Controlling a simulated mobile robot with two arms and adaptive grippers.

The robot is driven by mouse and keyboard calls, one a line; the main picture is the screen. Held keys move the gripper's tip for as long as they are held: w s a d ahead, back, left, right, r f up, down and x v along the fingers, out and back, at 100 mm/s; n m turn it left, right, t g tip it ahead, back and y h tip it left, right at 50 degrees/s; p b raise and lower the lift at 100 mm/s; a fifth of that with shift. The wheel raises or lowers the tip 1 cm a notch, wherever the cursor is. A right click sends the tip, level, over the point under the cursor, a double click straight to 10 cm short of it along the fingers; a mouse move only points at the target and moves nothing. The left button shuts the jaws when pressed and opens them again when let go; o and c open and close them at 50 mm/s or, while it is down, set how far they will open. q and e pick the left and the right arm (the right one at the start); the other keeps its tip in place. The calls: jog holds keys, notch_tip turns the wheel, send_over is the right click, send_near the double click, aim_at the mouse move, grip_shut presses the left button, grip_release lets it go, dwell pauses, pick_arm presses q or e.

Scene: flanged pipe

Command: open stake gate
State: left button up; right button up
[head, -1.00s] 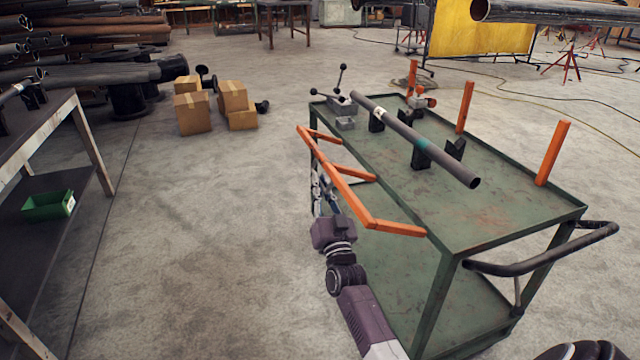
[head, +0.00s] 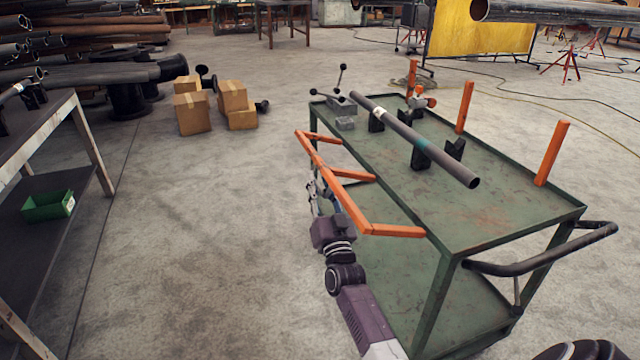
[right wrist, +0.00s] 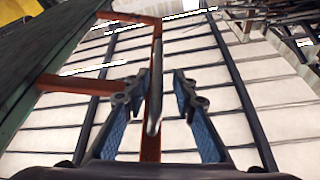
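The orange stake gate (head: 398,230) is a long rail with several cross arms, sticking out from the left side of the green cart (head: 500,212). My right gripper (head: 322,192) is at the rail's outer side, near its middle. In the right wrist view, the orange gate (right wrist: 151,145) runs between the two blue-padded fingers of my right gripper (right wrist: 155,92). The fingers are spread, with a visible gap on each side of the rail. My left gripper is not in view.
A grey pipe (head: 425,142) rests on black supports on the cart top. Orange stakes (head: 552,153) stand upright along the cart's far side. Cardboard boxes (head: 192,113) lie on the floor behind. A dark bench (head: 60,120) stands at left, with clear floor between.

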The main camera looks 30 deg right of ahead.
jog(key=v, duration=1.2)
jog(key=shift+a, duration=0.1)
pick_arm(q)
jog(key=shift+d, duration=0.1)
pick_arm(e)
jog(key=shift+s+f, duration=0.1)
jog(key=shift+s, duration=0.05)
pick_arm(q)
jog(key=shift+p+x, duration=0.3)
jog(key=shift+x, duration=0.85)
pick_arm(e)
jog(key=s+f, duration=0.3)
jog(key=s, duration=0.5)
jog(key=shift+a, duration=0.4)
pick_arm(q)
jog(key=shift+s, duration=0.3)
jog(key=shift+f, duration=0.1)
